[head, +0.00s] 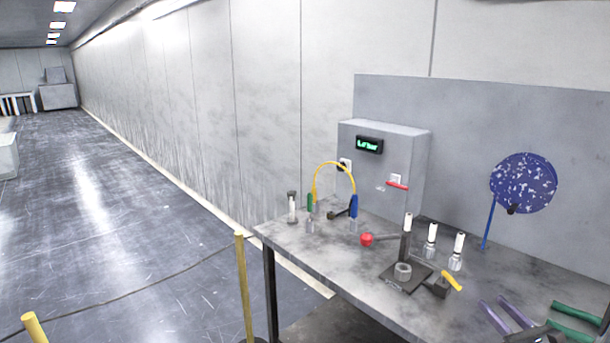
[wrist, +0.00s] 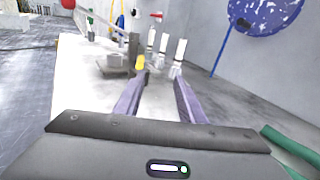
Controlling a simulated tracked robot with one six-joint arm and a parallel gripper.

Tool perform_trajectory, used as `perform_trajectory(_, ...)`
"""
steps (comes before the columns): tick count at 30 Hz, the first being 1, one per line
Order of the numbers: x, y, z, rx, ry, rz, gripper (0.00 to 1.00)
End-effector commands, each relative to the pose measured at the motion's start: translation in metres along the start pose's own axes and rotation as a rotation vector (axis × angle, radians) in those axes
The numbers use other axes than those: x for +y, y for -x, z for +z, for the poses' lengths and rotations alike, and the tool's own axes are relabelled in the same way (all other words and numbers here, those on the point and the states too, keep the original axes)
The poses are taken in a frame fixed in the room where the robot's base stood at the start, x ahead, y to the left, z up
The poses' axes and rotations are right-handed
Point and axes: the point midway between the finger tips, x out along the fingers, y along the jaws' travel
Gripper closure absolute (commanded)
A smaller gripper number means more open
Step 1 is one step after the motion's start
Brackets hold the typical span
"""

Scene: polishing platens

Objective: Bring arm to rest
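My gripper (head: 494,303) is low over the near right part of the grey workbench (head: 335,265). Its two purple fingers stand apart with nothing between them, as the wrist view also shows (wrist: 158,82). The fingers point toward the bench items, with the yellow-handled piece ahead of them. I cannot tell how high the fingertips are above the bench top. The rest of my arm is mostly outside the head view.
A dark stand (head: 406,271) with a red-knobbed lever (head: 367,239) and white-topped cylinders (head: 458,250) stand ahead. A yellow-handled piece (head: 452,281) lies nearby. Green bars (head: 577,311) are right of my gripper. A blue speckled disc (head: 524,183) stands at the back.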

Motion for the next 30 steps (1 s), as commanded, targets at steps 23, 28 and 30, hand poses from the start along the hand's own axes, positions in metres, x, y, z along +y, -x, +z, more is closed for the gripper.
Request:
perform_trajectory(23, 0.239, -0.012, 0.086, 0.109, 0.515, 0.638, 0.64)
perform_trajectory(28, 0.296, 0.008, 0.096, 0.127, 0.691, 0.806, 0.64)
perform_trajectory(30, 0.317, 0.019, 0.1, 0.133, 0.768, 0.871, 0.64)
